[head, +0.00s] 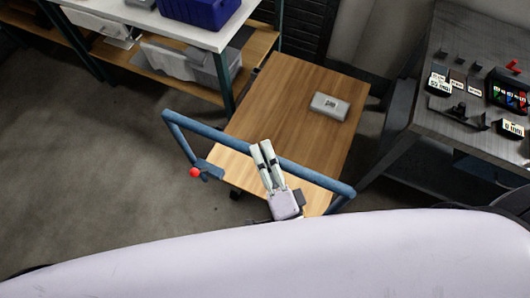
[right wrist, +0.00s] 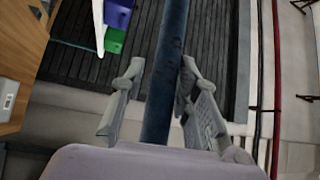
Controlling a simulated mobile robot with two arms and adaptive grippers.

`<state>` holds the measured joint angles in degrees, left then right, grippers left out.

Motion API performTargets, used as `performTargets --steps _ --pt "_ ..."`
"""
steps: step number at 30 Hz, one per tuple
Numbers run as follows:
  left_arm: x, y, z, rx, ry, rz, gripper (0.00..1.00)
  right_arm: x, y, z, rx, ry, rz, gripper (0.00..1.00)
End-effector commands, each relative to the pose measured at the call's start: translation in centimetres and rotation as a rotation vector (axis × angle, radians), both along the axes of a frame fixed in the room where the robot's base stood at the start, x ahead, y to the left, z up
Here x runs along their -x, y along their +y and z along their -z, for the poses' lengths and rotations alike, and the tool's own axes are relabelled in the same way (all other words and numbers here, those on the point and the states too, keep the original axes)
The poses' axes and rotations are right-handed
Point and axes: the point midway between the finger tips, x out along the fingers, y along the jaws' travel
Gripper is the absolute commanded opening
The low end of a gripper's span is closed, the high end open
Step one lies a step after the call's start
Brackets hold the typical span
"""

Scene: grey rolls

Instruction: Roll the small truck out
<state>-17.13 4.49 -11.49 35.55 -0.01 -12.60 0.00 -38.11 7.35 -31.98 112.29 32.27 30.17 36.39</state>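The small truck has a flat wooden deck (head: 290,100) and a blue tubular handle (head: 225,144) across its near end. A red knob (head: 194,172) sits at the handle's left side. My right gripper (head: 262,150) is at the middle of the handle bar, its pale fingers over the bar. In the right wrist view, the blue bar (right wrist: 166,75) runs between the two grey fingers (right wrist: 160,68). A gap shows between the left finger and the bar; the right finger is close to the bar, contact unclear. My left gripper is not in view.
A small grey box (head: 329,106) lies on the deck. A shelf table (head: 190,32) with a blue bin (head: 200,10) stands close on the left. A dark workbench (head: 455,125) with small items stands on the right. Open floor (head: 100,180) lies to the left.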

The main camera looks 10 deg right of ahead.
Motion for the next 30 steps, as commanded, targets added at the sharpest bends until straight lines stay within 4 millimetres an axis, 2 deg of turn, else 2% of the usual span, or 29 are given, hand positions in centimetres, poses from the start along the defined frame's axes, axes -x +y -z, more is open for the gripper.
performTargets --steps 5,13,16,20,30 --pt "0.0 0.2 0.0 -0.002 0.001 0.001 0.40 -0.1 0.0 -0.2 -0.002 -0.004 0.002 0.41" --pt "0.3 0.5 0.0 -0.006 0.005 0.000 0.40 0.0 -0.1 -0.3 -0.004 -0.007 0.003 0.41" --pt "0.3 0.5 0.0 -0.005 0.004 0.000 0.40 0.6 -0.2 -0.2 -0.003 -0.005 0.003 0.41" --pt "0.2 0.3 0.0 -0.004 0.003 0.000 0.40 2.6 -0.6 0.2 -0.001 -0.002 0.001 0.41" --pt "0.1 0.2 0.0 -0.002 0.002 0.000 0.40 9.4 -2.0 1.2 -0.001 -0.002 0.001 0.41"
